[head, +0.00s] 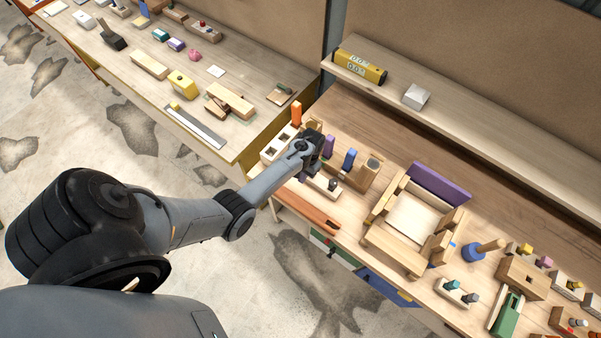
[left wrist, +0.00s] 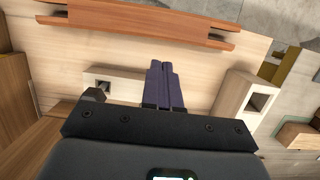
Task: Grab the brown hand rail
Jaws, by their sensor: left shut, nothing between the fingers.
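The brown hand rail (head: 305,210) is a long, narrow bar lying along the front edge of the workbench. In the left wrist view the hand rail (left wrist: 135,22) runs across the top of the picture, with notched ends. My left gripper (head: 304,174) is over the bench, a little behind the rail. In the left wrist view its two dark fingers (left wrist: 163,70) are together with nothing between them. Their tips point toward the rail, and a strip of light wood shows between tips and rail. My right gripper is not in view.
A pale block with square holes (head: 277,149) stands left of my gripper. A blue peg (head: 349,158) and a wooden block with a hole (head: 368,167) stand to its right. A wooden frame with a purple back (head: 438,183) is farther right. The floor lies beyond the front edge.

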